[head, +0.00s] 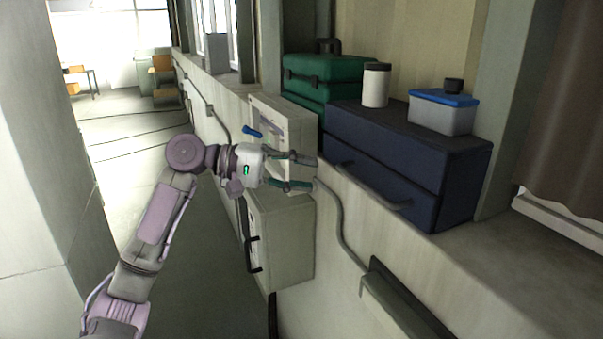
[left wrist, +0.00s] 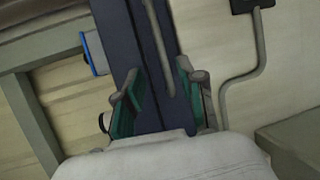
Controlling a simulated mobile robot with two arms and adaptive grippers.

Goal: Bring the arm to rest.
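My left arm comes in from the lower left in the head view. Its gripper (head: 298,171) is open and empty, with its two green-padded fingers apart, in front of the ledge and near a pale wall box (head: 285,112). In the left wrist view the fingers of the left gripper (left wrist: 160,95) stand apart with nothing between them. Beyond them is the dark blue chest (head: 375,165), which also shows in the left wrist view (left wrist: 120,40). My right gripper is in neither view.
On the chest stand a white canister (head: 376,86) and a blue-lidded box (head: 443,112) with a small dark cup (head: 454,86). A green case (head: 322,82) is behind. A lower cabinet (head: 280,240) juts below the gripper. The floor (head: 200,270) left of it looks clear.

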